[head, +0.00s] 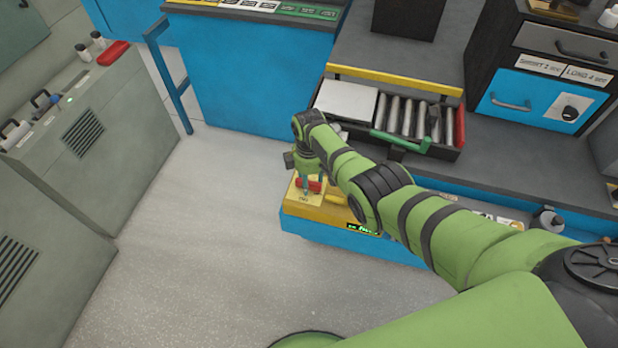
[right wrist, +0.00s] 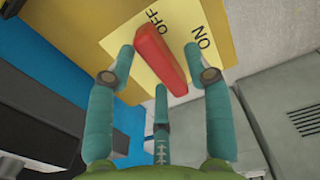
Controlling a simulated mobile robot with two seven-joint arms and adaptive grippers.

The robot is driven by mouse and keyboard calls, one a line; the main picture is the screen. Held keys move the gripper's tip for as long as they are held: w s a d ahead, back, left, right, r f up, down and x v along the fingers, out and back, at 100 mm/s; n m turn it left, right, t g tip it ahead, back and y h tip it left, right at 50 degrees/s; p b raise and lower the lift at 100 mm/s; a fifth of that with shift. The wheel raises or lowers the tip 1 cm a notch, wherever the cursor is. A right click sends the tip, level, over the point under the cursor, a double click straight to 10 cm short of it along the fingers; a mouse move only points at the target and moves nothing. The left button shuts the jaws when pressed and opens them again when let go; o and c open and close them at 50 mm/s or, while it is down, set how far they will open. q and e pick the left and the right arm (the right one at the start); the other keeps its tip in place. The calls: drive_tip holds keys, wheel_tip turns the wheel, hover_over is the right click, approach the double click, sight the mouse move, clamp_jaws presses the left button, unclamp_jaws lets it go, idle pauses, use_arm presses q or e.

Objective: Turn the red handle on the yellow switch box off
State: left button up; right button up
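The yellow switch box (head: 332,212) sits at the front left end of the blue-sided bench in the head view. Its red handle (head: 314,186) shows on top, partly behind my right gripper (head: 308,178), which points down over it. In the right wrist view the red handle (right wrist: 160,62) lies over a pale yellow plate (right wrist: 112,38) marked OFF and ON, its far end beside the OFF lettering. My right gripper (right wrist: 160,58) is open, with teal fingers on both sides of the handle. Whether a finger touches it, I cannot tell. My left gripper is not in view.
An open drawer (head: 460,128) with grey cylinders and a green handle stands behind my right arm. A black cabinet with a blue drawer (head: 540,98) is at the right. Grey cabinets (head: 85,140) stand at the left. The floor (head: 190,260) between is clear.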

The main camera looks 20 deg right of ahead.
sight(309, 180)
wheel_tip(309, 180, up, 12)
idle(0.6)
idle(0.5)
